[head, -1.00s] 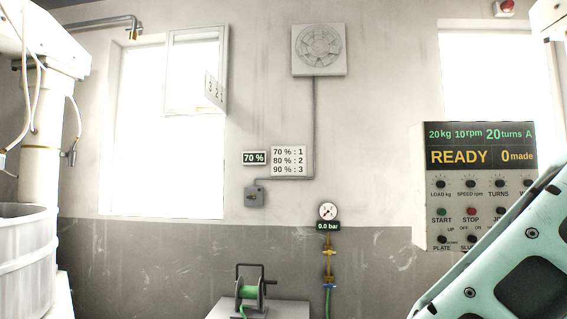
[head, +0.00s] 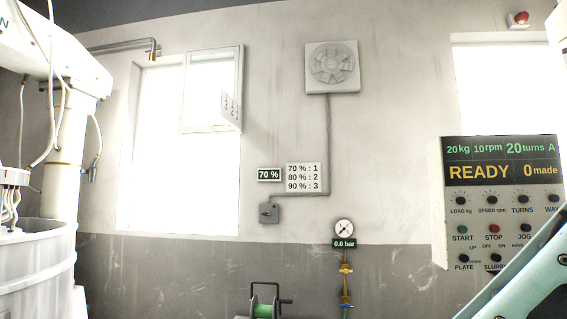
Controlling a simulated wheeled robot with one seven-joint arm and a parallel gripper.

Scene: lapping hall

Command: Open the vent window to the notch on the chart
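The vent window (head: 212,90) is a pale framed pane at the upper right of the bright left window opening, standing out from the wall at an angle. A small notch plate (head: 231,106) with numbers, of which 3 and 2 can be read, hangs at its lower right corner. Which notch the window rests in cannot be told. The chart (head: 303,177) on the wall reads 70 % : 1, 80 % : 2, 90 % : 3. The green display (head: 269,174) beside it reads 70 %. My gripper is out of view; only part of my arm shows at the lower right.
A control panel (head: 500,205) reading READY stands at the right. A white machine with a tub (head: 35,265) fills the left side. A wall fan (head: 332,66), a switch box (head: 269,213), a pressure gauge (head: 343,228) and a hose reel (head: 265,302) are on or near the far wall.

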